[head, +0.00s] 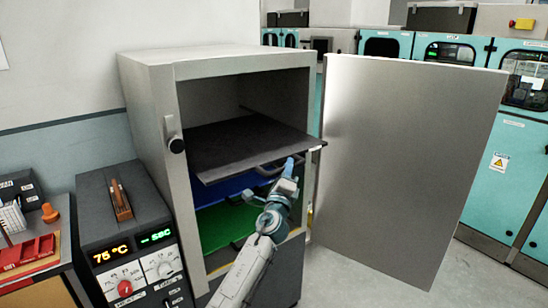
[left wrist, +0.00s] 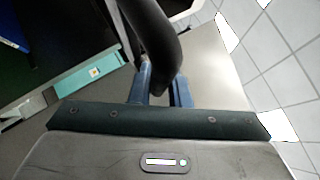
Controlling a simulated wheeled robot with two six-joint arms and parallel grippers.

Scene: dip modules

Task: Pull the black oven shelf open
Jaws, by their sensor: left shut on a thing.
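The black oven shelf (head: 245,142) is the top one in the grey oven. It sticks out past the oven's front opening, roughly level. Its curved handle (head: 268,167) is on the front edge. My left gripper (head: 287,172) is at the right part of this handle and shut on it. In the left wrist view, the blue fingers of my left gripper (left wrist: 160,90) stand either side of the dark curved handle (left wrist: 158,45). Part of the handle is hidden behind the gripper. My right gripper is not in view.
The oven door (head: 410,160) stands wide open to the right. A blue shelf (head: 225,187) and a green shelf (head: 222,220) lie below the black one, inside the oven. A control box (head: 128,235) with a temperature display stands at the left. Teal machines (head: 500,170) stand behind.

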